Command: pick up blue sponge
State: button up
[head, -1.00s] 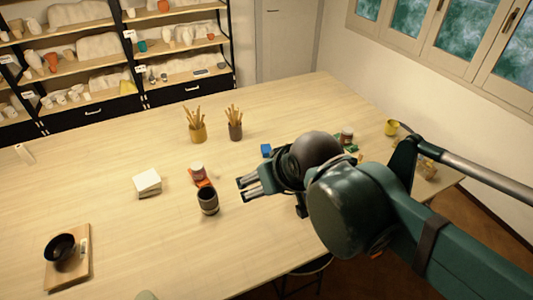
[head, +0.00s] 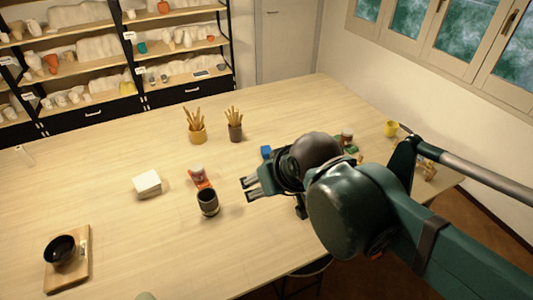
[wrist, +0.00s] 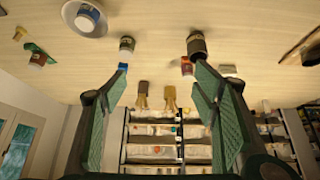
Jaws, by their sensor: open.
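The blue sponge (head: 266,152) is a small blue block lying on the table, just beyond my gripper in the head view. In the wrist view a small blue patch of the sponge (wrist: 122,66) shows right beside the left fingertip, not between the fingers. My gripper (head: 246,190) is open and empty, its two fingers pointing left over the table. The spread fingers also show in the wrist view (wrist: 158,75), with nothing between them. I cannot tell how high the fingertips are above the table.
A dark cup (head: 208,202) and a jar on an orange-red piece (head: 200,177) stand left of my gripper. Two tool holders (head: 197,132) (head: 235,131) stand farther back. A white block (head: 147,183) and a black bowl on a board (head: 60,249) lie left. A yellow cup (head: 391,128) stands right.

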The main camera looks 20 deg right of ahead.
jog(key=w, duration=0.1)
jog(key=n+g, duration=0.7)
jog(key=n, duration=0.8)
send_over(267, 149)
jog(key=f, duration=2.2)
jog(key=shift+s+a+f, duration=0.1)
jog(key=shift+s+f, duration=0.2)
jog(key=shift+f, duration=0.05)
jog(key=shift+w+f, duration=0.15)
jog(key=shift+f, duration=0.25)
jog(key=shift+f, duration=0.1)
jog(key=shift+f+p, duration=0.3)
jog(key=shift+f, duration=0.9)
